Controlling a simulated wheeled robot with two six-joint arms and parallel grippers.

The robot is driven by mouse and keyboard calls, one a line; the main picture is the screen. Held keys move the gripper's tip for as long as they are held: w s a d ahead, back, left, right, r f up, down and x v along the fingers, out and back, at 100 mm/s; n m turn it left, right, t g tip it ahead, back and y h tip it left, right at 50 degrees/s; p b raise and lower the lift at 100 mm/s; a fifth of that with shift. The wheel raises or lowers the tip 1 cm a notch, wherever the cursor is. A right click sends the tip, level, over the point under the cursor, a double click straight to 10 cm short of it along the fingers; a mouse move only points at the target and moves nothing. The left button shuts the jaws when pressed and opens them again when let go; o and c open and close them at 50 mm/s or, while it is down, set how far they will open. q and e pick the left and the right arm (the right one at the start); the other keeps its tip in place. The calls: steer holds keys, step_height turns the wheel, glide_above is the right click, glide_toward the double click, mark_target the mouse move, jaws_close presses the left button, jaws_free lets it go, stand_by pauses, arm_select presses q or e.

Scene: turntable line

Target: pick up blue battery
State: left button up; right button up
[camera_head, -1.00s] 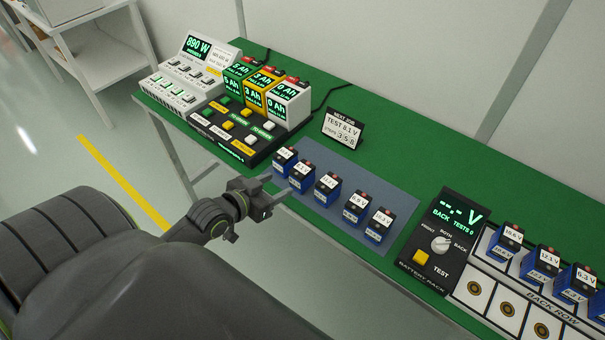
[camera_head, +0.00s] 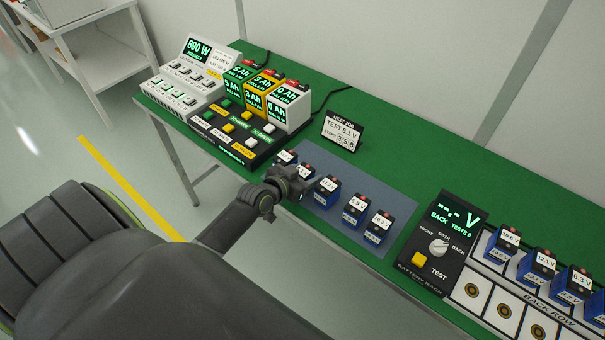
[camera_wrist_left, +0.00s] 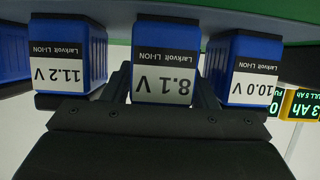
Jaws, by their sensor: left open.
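Several blue batteries with white voltage labels stand in a row on a grey mat (camera_head: 398,207). The 8.1 V blue battery (camera_wrist_left: 165,32) is in the middle of the left wrist view, upside down there, between the two dark fingers of my left gripper (camera_wrist_left: 165,88). The 11.2 V battery (camera_wrist_left: 70,45) and the 10.0 V battery (camera_wrist_left: 243,65) flank it. In the head view my left gripper (camera_head: 303,186) is open at the mat's near edge, partly hiding the second battery (camera_head: 305,170) from the left. My right gripper is not in view.
A black battery tester (camera_head: 440,245) stands right of the mat, with more blue batteries (camera_head: 538,263) in a rack beside it. A sign (camera_head: 342,131) reads TEST 8.1 V. A charger station (camera_head: 245,130) stands left. Open green tabletop lies behind the mat.

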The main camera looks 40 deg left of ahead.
arm_select(q)
steer(key=shift+w+f, duration=0.15)
steer(key=shift+w, duration=0.15)
steer(key=c, duration=0.9)
steer(key=shift+c, duration=0.3)
